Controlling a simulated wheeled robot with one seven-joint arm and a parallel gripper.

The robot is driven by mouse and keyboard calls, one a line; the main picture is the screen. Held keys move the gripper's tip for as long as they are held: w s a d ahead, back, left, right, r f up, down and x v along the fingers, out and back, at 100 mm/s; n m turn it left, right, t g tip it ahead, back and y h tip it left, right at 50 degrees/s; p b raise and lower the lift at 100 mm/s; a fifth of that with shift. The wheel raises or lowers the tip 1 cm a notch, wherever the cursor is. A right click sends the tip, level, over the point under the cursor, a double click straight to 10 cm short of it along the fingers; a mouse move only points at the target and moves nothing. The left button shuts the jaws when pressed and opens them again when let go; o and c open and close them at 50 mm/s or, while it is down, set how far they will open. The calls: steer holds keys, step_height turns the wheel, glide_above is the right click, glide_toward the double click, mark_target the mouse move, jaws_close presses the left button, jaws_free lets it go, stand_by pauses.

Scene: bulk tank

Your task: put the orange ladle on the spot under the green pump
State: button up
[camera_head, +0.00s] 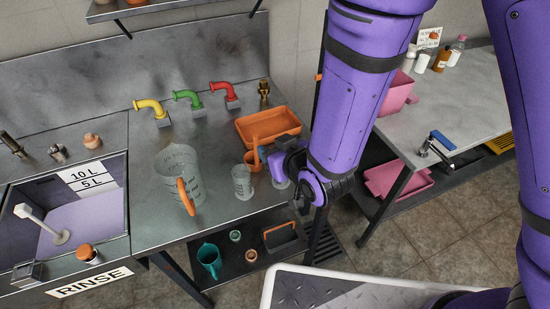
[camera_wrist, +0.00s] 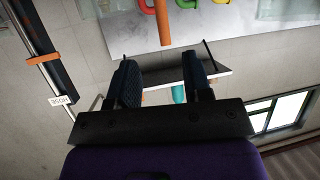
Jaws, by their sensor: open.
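The orange ladle (camera_head: 252,160) appears to stand on the steel bench in the head view, its cup low and its handle upright in front of an orange tray. The green pump (camera_head: 188,98) is a bent green pipe on the backsplash between the yellow and red ones; the bench below it is bare. My gripper (camera_head: 266,154) is just right of the ladle, close to it; contact cannot be told. In the wrist view the jaws (camera_wrist: 163,85) are apart with nothing between them. An orange upright strip (camera_wrist: 165,22) shows beyond them; whether it is the ladle cannot be told.
A large clear jug (camera_head: 180,172) and a small clear beaker (camera_head: 241,182) stand left of the ladle. The orange tray (camera_head: 268,125) is behind it. The yellow pump (camera_head: 150,106) and red pump (camera_head: 224,91) flank the green one. A sink (camera_head: 75,205) is at left.

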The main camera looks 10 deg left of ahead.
steer(key=x, duration=1)
steer(key=shift+a+f, duration=0.3)
jaws_close()
